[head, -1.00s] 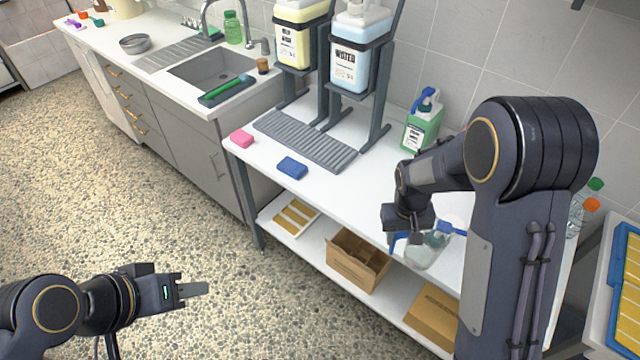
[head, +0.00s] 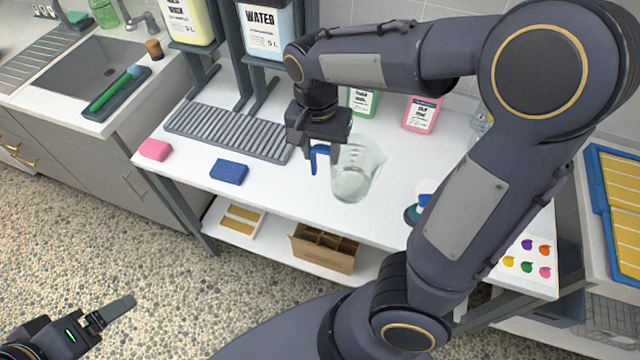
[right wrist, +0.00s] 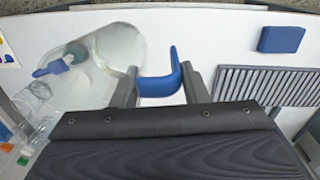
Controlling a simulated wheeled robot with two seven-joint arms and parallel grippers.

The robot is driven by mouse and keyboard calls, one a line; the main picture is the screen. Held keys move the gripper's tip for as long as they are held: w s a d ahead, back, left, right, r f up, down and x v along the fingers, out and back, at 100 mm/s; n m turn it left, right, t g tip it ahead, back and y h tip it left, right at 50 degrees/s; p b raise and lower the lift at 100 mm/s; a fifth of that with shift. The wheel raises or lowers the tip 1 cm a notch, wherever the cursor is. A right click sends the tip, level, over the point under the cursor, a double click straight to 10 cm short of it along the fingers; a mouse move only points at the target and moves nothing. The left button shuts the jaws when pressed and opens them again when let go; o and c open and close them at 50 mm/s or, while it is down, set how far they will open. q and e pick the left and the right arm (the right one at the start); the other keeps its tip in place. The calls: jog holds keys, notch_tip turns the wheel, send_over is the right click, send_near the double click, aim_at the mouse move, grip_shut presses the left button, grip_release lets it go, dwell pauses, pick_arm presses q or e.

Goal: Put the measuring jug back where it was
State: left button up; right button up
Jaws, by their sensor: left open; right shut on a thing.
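The clear measuring jug (head: 357,172) has a blue handle and red markings; it also shows in the right wrist view (right wrist: 125,45). My right gripper (head: 321,152) is shut on the jug's blue handle (right wrist: 163,84), with one finger on each side of it. The jug is at the middle of the white table (head: 290,190), right of the ribbed grey tray. I cannot tell whether its base touches the table. My left gripper (head: 112,312) is open and empty, low at the left over the floor.
The ribbed grey tray (head: 225,132) lies below the dispenser stands. A blue sponge (head: 229,171) and a pink sponge (head: 154,149) lie near the front edge. Green (head: 364,103) and pink (head: 422,113) bottles stand behind the jug. My right arm hides much of the table's right side.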

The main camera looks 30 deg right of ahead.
jog(key=shift+s+d+r+m, duration=0.15)
jog(key=shift+s+m, duration=0.15)
jog(key=shift+s, duration=0.05)
jog(key=shift+w+d, duration=0.1)
jog(key=shift+w, duration=0.05)
jog(key=w+f+p, duration=0.1)
jog(key=w+f, duration=1.1)
jog(key=w, duration=0.1)
jog(key=shift+w+f, duration=0.2)
jog(key=shift+f, duration=0.15)
jog(key=shift+f, duration=0.15)
jog(key=o, duration=1.3)
